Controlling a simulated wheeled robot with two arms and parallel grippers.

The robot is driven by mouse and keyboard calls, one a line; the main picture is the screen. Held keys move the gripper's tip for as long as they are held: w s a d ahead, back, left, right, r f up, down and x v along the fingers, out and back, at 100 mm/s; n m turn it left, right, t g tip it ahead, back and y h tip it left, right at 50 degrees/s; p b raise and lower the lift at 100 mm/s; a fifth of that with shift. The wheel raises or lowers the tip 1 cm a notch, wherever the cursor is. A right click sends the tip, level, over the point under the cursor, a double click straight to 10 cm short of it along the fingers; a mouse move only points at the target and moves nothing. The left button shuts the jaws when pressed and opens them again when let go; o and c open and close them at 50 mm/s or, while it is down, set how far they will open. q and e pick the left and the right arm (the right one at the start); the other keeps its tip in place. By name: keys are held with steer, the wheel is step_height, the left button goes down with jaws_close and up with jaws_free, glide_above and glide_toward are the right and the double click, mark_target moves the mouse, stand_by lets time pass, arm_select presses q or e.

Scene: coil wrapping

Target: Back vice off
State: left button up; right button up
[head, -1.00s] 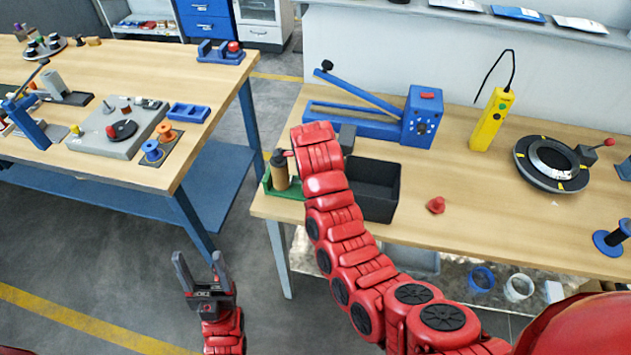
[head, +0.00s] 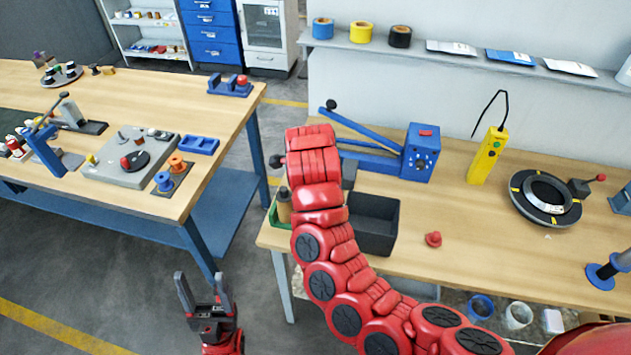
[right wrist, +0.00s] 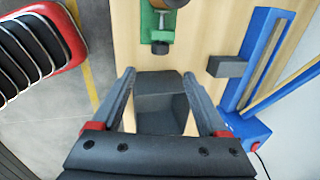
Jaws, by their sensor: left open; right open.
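A small blue device with two upright blocks and a red knob (head: 229,85), which looks like a vice, stands at the far right corner of the left bench. A green fixture (head: 273,215) with a brown upright piece stands on the near left edge of the right bench. In the right wrist view the green fixture (right wrist: 157,33) has a metal screw; I cannot tell which one is the vice. My right gripper (right wrist: 158,80) is open and empty above the black bin; my arm hides it in the head view. My left gripper (head: 201,277) is open and empty over the floor.
The black bin (head: 385,240) sits by the green fixture. Behind are a blue lever device (head: 418,155) and a yellow tester (head: 488,158). A red knob piece (head: 433,239) and a black ring fixture (head: 545,198) lie rightward. Bench around the red piece is clear.

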steer(key=shift+p+v, duration=0.45)
steer(key=shift+v, duration=1.15)
